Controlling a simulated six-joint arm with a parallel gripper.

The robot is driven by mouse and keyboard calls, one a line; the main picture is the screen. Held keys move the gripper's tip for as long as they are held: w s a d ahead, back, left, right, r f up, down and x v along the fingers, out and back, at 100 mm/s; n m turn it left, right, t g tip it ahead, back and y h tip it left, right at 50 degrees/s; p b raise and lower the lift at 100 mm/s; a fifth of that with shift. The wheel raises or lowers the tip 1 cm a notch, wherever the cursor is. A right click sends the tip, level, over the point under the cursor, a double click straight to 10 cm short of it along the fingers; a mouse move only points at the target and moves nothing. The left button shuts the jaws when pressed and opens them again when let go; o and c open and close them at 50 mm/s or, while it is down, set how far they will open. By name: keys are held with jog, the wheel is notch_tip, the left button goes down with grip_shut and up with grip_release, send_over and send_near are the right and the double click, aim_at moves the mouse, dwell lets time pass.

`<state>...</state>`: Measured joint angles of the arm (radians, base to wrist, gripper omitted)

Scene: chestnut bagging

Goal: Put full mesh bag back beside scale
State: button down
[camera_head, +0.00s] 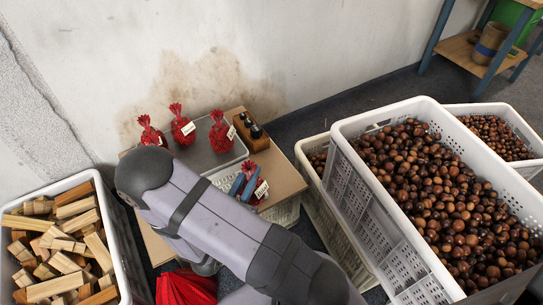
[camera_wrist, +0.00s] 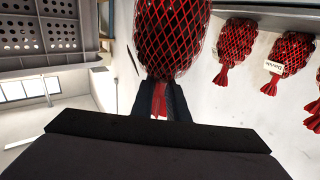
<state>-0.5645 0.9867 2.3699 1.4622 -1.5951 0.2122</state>
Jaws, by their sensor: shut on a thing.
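My gripper (camera_head: 244,184) is at the small wooden table, partly hidden behind my arm. In the wrist view its dark fingers (camera_wrist: 160,103) are shut on the gathered red neck of a full mesh bag (camera_wrist: 172,38). The held bag (camera_head: 258,198) also shows in the head view, with a white tag, near the table's front right part. I cannot tell whether it touches anything below. Three other full red mesh bags, left (camera_head: 150,134), middle (camera_head: 182,127) and right (camera_head: 222,134), stand at the back, on or beside a grey tray (camera_head: 205,158). I cannot make out the scale clearly.
A wooden block with dark knobs (camera_head: 250,131) stands right of the bags. Crates of chestnuts (camera_head: 385,225) are at the right, and a crate of wood pieces (camera_head: 128,262) is at the left. Red mesh (camera_head: 186,288) lies low in front. Bare tabletop (camera_head: 282,178) shows at the right.

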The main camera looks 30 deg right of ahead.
jog(key=w+d+f+m+g+h+b, duration=0.1)
jog(key=w+d+f+b, duration=0.2)
jog(key=d+b, duration=0.5)
jog(key=w+d+f+m+g+b, duration=0.1)
jog(key=w+d+f+b, duration=0.2)
jog(key=d+b, duration=0.45)
jog(key=w+d+r+n+t+y+b, duration=0.1)
jog(key=w+r+n+t+y+b, duration=0.4)
jog(key=w, duration=0.5)
jog(key=shift+w+d+r+n+t+y+b, duration=0.25)
jog(key=shift+w+d+n+t+y+b, duration=0.2)
jog(key=shift+n+t+b, duration=0.2)
notch_tip(320, 180, down, 10)
jog(key=b, duration=0.6)
jog(key=shift+a, duration=0.15)
jog(key=shift+f+b, duration=0.15)
jog(key=shift+b, duration=0.15)
jog(key=c, duration=1.7)
grip_release()
